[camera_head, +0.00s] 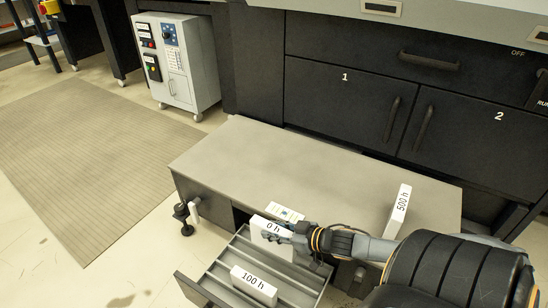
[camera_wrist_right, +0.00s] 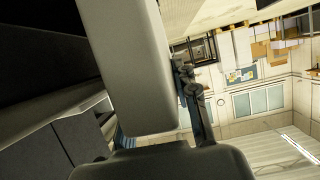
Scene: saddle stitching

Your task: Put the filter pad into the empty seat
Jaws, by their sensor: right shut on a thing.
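A white filter pad marked "0 h" (camera_head: 264,241) is in my right gripper (camera_head: 288,237), which comes in from the right and is shut on it. The pad is upright over the far part of the open drawer (camera_head: 215,283); I cannot tell whether it touches a seat. In the right wrist view a pale grey block (camera_wrist_right: 130,75), seemingly this pad, fills the middle beside a dark finger (camera_wrist_right: 195,100). A second pad marked "100 h" (camera_head: 253,286) stands in the drawer's nearer part. The drawer has several lengthwise ribs. My left gripper is out of view.
A small printed card (camera_head: 285,213) lies at the bench's front edge, behind the held pad. Dark cabinet doors (camera_head: 345,105) rise behind. The bench top's left and middle are clear.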

